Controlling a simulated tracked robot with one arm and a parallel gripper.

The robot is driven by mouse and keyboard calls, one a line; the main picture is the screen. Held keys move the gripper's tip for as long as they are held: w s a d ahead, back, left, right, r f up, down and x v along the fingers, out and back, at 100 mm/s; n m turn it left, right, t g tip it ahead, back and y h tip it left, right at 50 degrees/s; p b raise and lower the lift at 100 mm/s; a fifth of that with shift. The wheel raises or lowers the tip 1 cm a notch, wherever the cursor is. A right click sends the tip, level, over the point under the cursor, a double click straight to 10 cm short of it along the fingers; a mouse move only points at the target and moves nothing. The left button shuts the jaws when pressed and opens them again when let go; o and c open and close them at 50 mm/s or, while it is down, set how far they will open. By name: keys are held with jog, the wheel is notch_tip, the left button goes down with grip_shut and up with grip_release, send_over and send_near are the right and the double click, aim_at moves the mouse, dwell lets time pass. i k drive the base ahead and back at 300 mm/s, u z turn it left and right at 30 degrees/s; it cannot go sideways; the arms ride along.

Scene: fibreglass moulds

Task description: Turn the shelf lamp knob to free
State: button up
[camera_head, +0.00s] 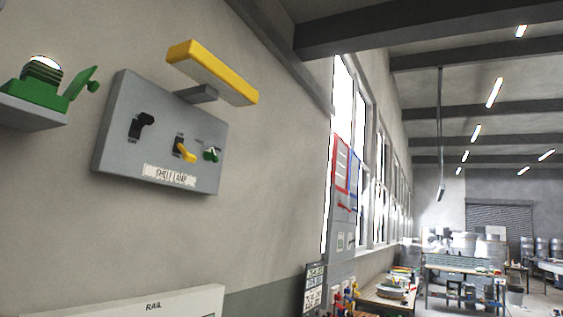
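A grey panel (165,105) is fixed to the wall at left, with a white label (169,176) reading "SHELF LAMP" along its lower edge. It carries a black knob (141,125) at left, a yellow lever (184,153) in the middle, tilted down to the right, and a small green knob (212,154) at right. The marks around them are too small to read, so I cannot tell which setting each points to. A yellow bar-shaped lamp housing (213,72) juts out above the panel on a grey bracket. My gripper is not in view.
A grey shelf (30,112) with a green device (45,85) juts out left of the panel. A white board (150,305) marked "RAIL" stands below. Tall windows (345,160) line the wall. Workbenches (465,270) stand far right. Bare wall surrounds the panel's right side.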

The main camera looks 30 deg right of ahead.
aim_at(209, 155)
jog(key=z, duration=2.65)
jog(key=i, duration=0.15)
jog(key=u, duration=1.55)
jog(key=i, duration=2.5)
jog(key=u, duration=0.55)
